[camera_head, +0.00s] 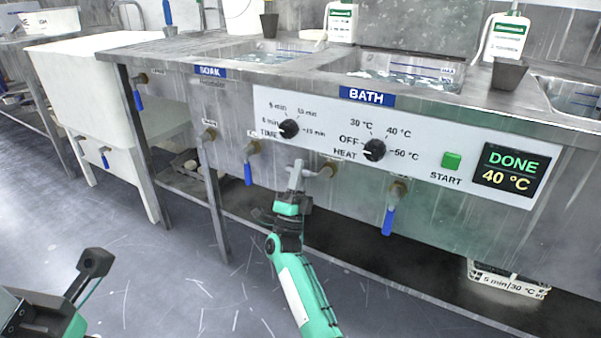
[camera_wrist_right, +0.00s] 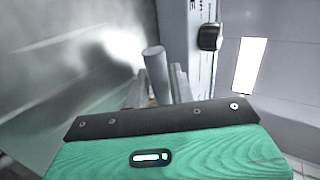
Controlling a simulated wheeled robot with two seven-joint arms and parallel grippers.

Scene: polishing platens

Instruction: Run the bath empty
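The bath basin (camera_head: 435,93), behind the BATH label (camera_head: 367,97), holds rippled, clear water. Its panel (camera_head: 470,172) has a TIME knob (camera_head: 289,128), a HEAT knob (camera_head: 374,150), a green START button (camera_head: 452,161) and a display (camera_head: 510,170) reading DONE, 40 °C. Below it, one brass valve (camera_head: 328,170) is beside my right gripper (camera_head: 296,172); its handle is hidden. In the right wrist view a grey cylinder (camera_wrist_right: 156,75) stands between the right fingers (camera_wrist_right: 158,90); whether they clamp it is unclear. My left gripper (camera_head: 92,264) is at lower left, its opening unclear.
Two valves, at left (camera_head: 248,172) and right (camera_head: 388,218), have blue levers hanging down. The soak basin (camera_head: 222,50) is left of the bath. Bottles (camera_head: 341,22) and dark cups (camera_head: 508,74) stand on the bench. A white basket (camera_head: 508,285) sits underneath. The floor in front is clear.

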